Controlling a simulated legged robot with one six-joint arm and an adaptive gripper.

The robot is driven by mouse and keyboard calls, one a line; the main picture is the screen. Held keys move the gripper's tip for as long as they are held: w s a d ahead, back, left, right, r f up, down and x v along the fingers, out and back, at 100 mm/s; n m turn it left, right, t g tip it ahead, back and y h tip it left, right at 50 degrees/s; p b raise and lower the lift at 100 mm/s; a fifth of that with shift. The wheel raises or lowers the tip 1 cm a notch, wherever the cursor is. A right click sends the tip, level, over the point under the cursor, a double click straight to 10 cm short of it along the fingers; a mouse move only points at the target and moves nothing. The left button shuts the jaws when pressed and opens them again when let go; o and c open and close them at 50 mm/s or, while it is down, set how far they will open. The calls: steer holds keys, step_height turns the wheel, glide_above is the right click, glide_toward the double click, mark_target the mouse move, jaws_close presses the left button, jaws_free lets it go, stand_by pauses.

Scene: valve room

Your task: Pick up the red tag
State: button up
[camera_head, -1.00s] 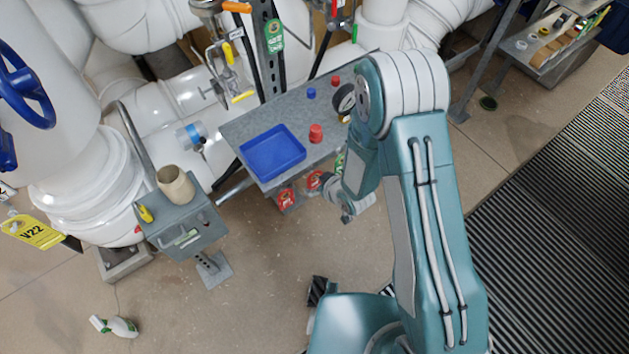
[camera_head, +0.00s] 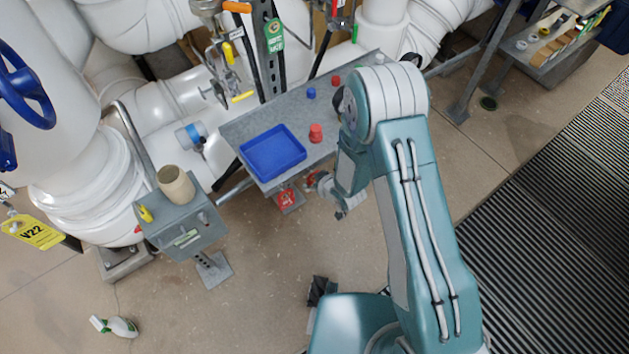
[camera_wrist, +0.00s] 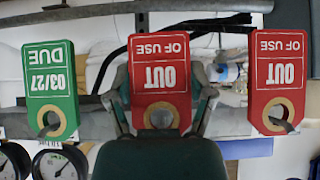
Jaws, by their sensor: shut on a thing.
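In the wrist view a red tag (camera_wrist: 160,75) with white upside-down "OUT OF USE" lettering is between the two fingers of my gripper (camera_wrist: 162,98), which is shut on it. A second red tag (camera_wrist: 278,75) hangs to its right, and a green "DUE 03/27" tag (camera_wrist: 50,85) hangs to its left. In the head view one red tag (camera_head: 287,197) hangs below the front edge of the grey shelf. My gripper (camera_head: 318,182) is just right of that tag, at the shelf edge. The tag it holds is mostly hidden there.
The grey shelf (camera_head: 240,128) holds a blue tray (camera_head: 272,152), a red cap (camera_head: 316,133) and a small blue cap (camera_head: 311,93). A grey box (camera_head: 185,225) with a beige cup (camera_head: 176,184) stands to the left. Gauges (camera_wrist: 55,163) show low left in the wrist view.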

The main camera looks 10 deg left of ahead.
steer(key=shift+r, duration=0.1)
steer(key=shift+r, duration=0.2)
steer(key=s+d, duration=1.1)
steer(key=d, duration=0.2)
steer(key=shift+s+d, duration=0.35)
steer(key=shift+s, duration=0.05)
steer(key=w+d+r+m+t+h, duration=0.1)
steer(key=w+d+r+m+h, duration=0.2)
steer(key=w+d+r+m, duration=0.2)
steer(key=w+d+r+m+t+h, duration=0.2)
steer(key=w+d+r, duration=0.7)
steer(key=w, duration=0.5)
steer(key=m+h, duration=0.1)
steer(key=m, duration=0.1)
steer(key=shift+r+m+h, duration=0.2)
steer(key=shift+m+h, duration=0.2)
